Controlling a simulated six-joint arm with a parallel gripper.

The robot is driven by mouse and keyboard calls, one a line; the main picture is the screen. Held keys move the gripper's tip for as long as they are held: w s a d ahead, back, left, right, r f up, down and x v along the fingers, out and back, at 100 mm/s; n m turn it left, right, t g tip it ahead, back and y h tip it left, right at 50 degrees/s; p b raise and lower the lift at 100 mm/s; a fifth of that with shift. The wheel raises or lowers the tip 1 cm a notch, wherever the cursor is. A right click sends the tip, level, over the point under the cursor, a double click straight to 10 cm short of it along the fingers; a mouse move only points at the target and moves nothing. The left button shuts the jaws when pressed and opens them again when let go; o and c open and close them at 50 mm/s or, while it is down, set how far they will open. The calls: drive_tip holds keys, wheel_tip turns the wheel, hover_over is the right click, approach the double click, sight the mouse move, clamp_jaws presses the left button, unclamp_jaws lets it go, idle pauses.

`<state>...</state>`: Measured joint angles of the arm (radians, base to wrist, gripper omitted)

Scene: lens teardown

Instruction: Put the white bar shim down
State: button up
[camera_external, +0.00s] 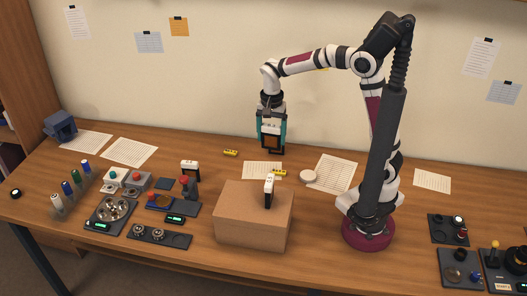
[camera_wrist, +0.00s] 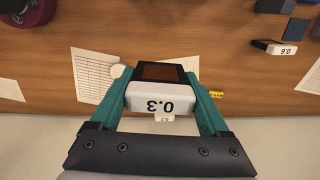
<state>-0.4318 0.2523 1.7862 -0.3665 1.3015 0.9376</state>
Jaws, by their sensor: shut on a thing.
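My gripper (camera_external: 271,150) hangs above the back of the table, pointing down. In the wrist view its teal fingers (camera_wrist: 163,90) are shut on a white bar shim (camera_wrist: 160,98) marked 0.3, with a dark framed part beyond it. The shim is held clear of the table. Another white piece (camera_external: 190,168) stands farther left; a white piece marked 0.6 (camera_wrist: 275,47) shows in the wrist view.
Paper sheets (camera_external: 335,174) and a round white disc (camera_external: 308,176) lie right of the gripper. Small yellow pieces (camera_external: 230,152) lie near it. Dark trays with parts (camera_external: 160,238) fill the left front. Bare wood lies between the sheets at the back.

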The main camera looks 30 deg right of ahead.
drive_tip(key=s+a+r+n, duration=0.1)
drive_tip(key=s+a+r, duration=0.3)
approach(248, 192)
drive_tip(key=shift+s+d, duration=0.1)
drive_tip(key=shift+a+f, duration=0.2)
drive_tip(key=shift+f, duration=2)
drive_tip(key=shift+f, duration=0.1)
drive_tip(key=o, duration=1.2)
wheel_tip(248, 192, up, 12)
drive_tip(key=s+d+n, duration=0.1)
drive_tip(key=s+d, duration=0.1)
drive_tip(key=d, duration=0.7)
drive_tip(key=s+d+n, duration=0.1)
drive_tip(key=s+d, duration=0.1)
drive_tip(key=d, duration=0.8)
drive_tip(key=shift+n+y, duration=0.7)
drive_tip(key=shift+y, duration=0.2)
drive_tip(key=s+d+f, duration=0.2)
drive_tip(key=s, duration=0.1)
drive_tip(key=s+d+f, duration=0.1)
drive_tip(key=s+d, duration=0.1)
drive_tip(key=s, duration=0.1)
drive_tip(key=s+d+f, duration=0.2)
drive_tip(key=s, duration=0.1)
drive_tip(key=shift+d+f, duration=0.3)
drive_tip(key=shift+d, duration=0.1)
